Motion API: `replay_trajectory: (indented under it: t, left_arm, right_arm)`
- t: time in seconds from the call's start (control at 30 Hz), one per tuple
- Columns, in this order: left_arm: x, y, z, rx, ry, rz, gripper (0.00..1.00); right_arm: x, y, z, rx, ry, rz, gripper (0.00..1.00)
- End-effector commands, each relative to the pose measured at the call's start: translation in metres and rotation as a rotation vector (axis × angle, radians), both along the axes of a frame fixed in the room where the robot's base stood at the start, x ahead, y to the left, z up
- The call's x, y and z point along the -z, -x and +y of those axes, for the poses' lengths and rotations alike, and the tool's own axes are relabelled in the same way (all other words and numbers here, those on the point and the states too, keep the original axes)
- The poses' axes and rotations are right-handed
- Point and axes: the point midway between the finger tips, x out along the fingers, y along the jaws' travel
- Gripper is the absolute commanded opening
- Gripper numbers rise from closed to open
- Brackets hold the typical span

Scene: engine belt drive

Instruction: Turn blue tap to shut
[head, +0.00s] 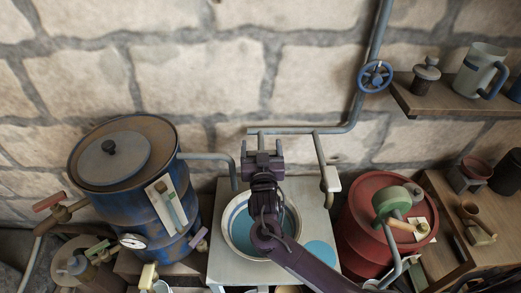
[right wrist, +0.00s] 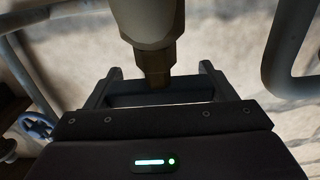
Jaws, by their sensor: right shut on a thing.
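My right gripper (head: 263,157) is up near the wall pipe, above the basin. In the right wrist view its two fingers (right wrist: 157,88) are at either side of a dark blue bar, which looks like the handle of the blue tap (right wrist: 160,99). The gripper is shut on this handle. A brown stem and a pale, rounded body stand against the handle there. In the head view the gripper hides most of this tap, so I cannot tell how far it is turned. My left gripper is not in view.
A second tap with a whitish handle (head: 330,180) hangs to the right. A blue handwheel (head: 375,76) sits on the wall pipe (head: 378,40). Below is a basin (head: 229,228). A blue barrel (head: 174,225) stands left, a red barrel (head: 352,215) right.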

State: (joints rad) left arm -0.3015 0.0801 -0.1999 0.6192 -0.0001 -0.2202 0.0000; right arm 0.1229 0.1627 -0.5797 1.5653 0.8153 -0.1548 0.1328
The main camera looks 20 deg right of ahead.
Motion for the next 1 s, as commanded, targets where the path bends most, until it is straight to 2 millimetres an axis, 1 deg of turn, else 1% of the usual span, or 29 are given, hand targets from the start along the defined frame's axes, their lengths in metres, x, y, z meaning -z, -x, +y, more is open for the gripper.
replay_trajectory:
  t: [0.1,0.4,0.43,0.57,0.6,0.87,1.0]
  left_arm:
    - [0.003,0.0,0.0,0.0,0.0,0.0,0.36]
    - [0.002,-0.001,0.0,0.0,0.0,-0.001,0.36]
    - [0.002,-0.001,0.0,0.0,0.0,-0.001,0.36]
    - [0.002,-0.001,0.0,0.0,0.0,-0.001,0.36]
    - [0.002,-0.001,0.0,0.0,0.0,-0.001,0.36]
    - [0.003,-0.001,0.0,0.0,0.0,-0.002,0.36]
    - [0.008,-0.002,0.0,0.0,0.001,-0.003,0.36]
  right_arm:
    - [0.0,0.0,0.0,0.034,-0.003,-0.002,0.55]
    - [-0.001,0.0,-0.001,0.04,0.001,-0.001,0.55]
    - [-0.001,0.0,-0.001,0.04,0.001,-0.001,0.8]
    - [-0.001,0.0,-0.001,0.04,0.001,-0.001,0.97]
    - [-0.001,0.0,-0.001,0.04,0.001,0.0,0.99]
    - [0.0,0.001,0.0,0.039,0.001,0.0,0.99]
    - [0.002,0.013,0.004,0.038,-0.002,0.0,0.99]
